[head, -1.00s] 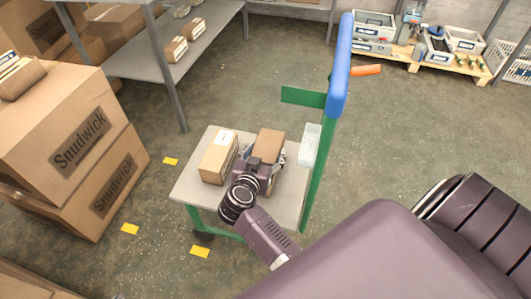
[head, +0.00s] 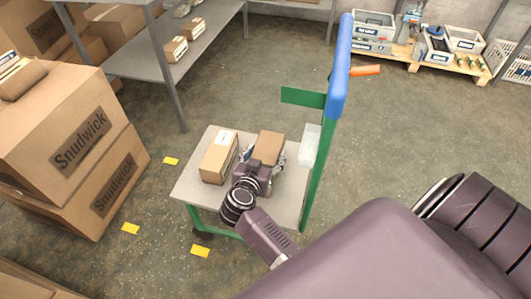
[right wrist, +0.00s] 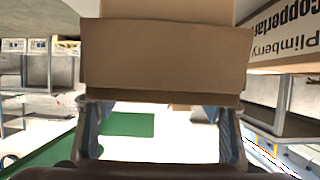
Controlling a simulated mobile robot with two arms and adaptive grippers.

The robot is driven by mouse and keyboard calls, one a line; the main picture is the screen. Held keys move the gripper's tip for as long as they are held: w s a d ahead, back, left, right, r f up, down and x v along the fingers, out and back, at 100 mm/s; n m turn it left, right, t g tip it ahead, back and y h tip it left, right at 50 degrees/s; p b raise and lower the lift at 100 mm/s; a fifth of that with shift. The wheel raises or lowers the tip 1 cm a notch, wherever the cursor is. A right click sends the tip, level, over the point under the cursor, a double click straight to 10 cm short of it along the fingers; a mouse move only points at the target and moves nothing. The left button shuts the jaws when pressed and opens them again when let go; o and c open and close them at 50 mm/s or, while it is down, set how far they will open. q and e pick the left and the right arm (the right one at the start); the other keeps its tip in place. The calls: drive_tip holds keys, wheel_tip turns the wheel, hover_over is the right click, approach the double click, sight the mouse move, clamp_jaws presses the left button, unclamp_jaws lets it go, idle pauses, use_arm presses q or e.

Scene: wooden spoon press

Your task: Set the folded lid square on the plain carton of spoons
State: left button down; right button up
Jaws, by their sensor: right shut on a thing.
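A brown cardboard piece (head: 267,147), which looks like the folded lid, is between the fingers of my right gripper (head: 264,163) above the cart top. It fills the upper middle of the right wrist view (right wrist: 165,55), with the two fingers (right wrist: 160,112) at its lower corners. My right gripper is shut on it. I cannot tell whether a plain carton lies under it or whether it touches one; that area is hidden. A carton with a white label (head: 218,158) stands just left of it, and its printed side shows in the right wrist view (right wrist: 290,35). My left gripper is not in view.
The grey cart top (head: 190,189) has a green frame and a blue handle (head: 340,65) at its right. A clear container (head: 310,145) is by the handle post.

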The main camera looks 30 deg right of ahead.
drive_tip(key=shift+f, duration=0.15)
drive_tip(key=o, duration=1)
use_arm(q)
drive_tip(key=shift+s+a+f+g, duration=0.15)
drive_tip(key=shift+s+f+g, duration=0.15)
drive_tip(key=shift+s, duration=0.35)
